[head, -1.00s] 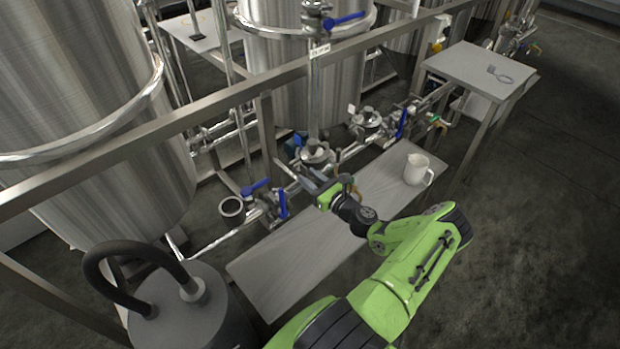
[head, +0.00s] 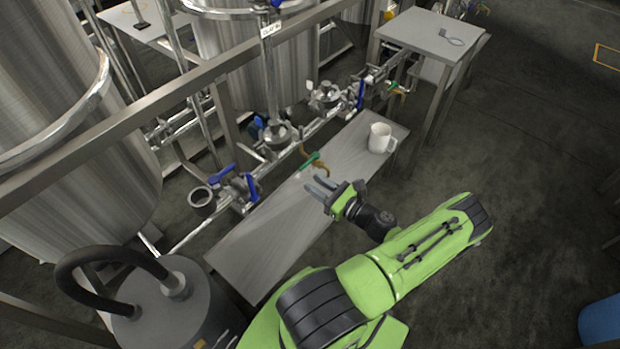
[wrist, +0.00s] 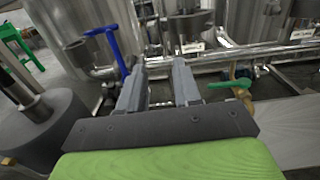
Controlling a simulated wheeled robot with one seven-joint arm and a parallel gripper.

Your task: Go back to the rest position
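My gripper (head: 319,188) is in the middle of the head view, above the long grey bench (head: 255,255). Its two fingers stand apart with nothing between them. In the wrist view the gripper (wrist: 160,72) also shows two separate grey fingers and an empty gap. A tap with a green handle (head: 311,160) is just beyond the fingertips, apart from them as far as I can tell. It also shows at the right of the wrist view (wrist: 230,84). A white jug (head: 380,138) stands upright on the far end of the bench, clear of my gripper.
Pipes with blue-handled valves (head: 222,176) run along the bench's left side, below a steel frame rail (head: 170,105). Large steel tanks (head: 60,130) stand behind. A grey canister with a black hose (head: 165,300) is at lower left.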

